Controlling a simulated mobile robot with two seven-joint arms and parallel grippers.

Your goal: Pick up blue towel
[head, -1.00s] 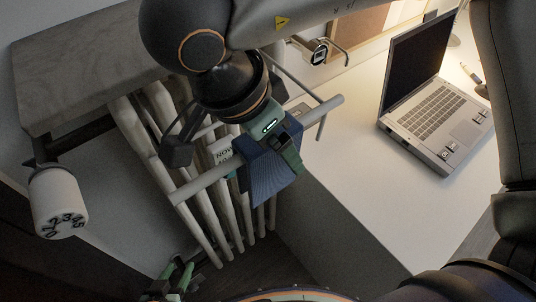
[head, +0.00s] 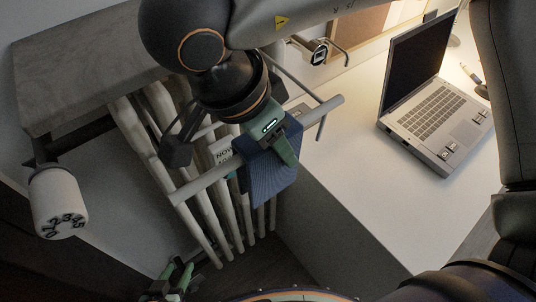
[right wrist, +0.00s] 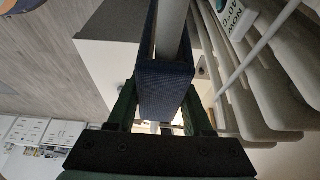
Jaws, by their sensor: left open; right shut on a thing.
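The blue towel (head: 268,178) hangs folded over a white rail (head: 205,182) of the radiator. My right gripper (head: 283,145) is at the upper part of the towel and shut on it. In the right wrist view, the towel (right wrist: 166,88) drapes over the rail between the green fingers of my right gripper (right wrist: 160,108). The fingers partly hide the towel in the head view. My left gripper (head: 177,272) is open and empty, low at the bottom left, away from the towel.
The white radiator (head: 150,130) stands under a grey shelf (head: 85,85), with a numbered white knob (head: 60,200) at left. A white desk (head: 370,190) with an open laptop (head: 435,115) is at right, close to the towel. A thin metal bar (head: 322,125) is near my right gripper.

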